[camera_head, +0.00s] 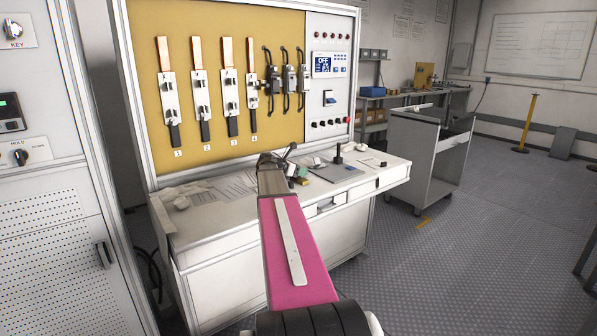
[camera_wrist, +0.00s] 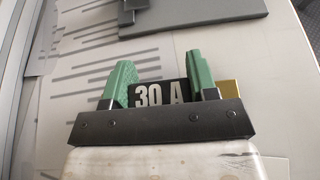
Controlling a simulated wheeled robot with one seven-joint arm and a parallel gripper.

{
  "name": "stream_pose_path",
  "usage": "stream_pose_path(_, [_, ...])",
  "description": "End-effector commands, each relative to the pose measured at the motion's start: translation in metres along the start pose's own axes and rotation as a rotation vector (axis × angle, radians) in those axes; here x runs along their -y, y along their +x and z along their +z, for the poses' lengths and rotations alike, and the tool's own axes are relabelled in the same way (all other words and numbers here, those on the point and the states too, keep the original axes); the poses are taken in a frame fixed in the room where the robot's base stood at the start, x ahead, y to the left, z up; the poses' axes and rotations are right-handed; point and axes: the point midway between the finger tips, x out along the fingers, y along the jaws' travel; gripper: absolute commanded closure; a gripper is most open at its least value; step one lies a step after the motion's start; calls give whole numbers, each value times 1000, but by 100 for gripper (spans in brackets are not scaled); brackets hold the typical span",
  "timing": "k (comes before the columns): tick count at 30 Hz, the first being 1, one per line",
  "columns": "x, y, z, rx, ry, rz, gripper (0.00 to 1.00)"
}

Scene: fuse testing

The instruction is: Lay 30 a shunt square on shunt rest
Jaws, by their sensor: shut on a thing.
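My gripper (camera_wrist: 162,82) is shut on the 30 A shunt (camera_wrist: 160,92), a black block with white "30 A" lettering, between its two green fingers. A brass end (camera_wrist: 230,88) shows to the right of the right finger. The shunt's underside is hidden, so I cannot tell whether it touches the bench. I cannot tell which thing is the shunt rest.
Printed sheets (camera_wrist: 65,75) lie under and left of the gripper. A black upright piece (camera_head: 338,154) stands near the grey plate. The yellow panel (camera_head: 215,60) with several fuses rises behind the bench (camera_head: 390,170). A grey trolley (camera_head: 430,150) stands to the right.

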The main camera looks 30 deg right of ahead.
Motion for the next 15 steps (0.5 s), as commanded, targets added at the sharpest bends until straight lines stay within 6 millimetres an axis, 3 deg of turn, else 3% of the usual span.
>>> stream_pose_path(7, [0,1,-2,1,-1,0,81])
stream_pose_path(8, [0,1,-2,0,0,0,41])
stream_pose_path(9, [0,1,-2,0,0,0,28])
stream_pose_path(10, [0,1,-2,0,0,0,21])
stream_pose_path(15, [0,1,-2,0,0,0,21])
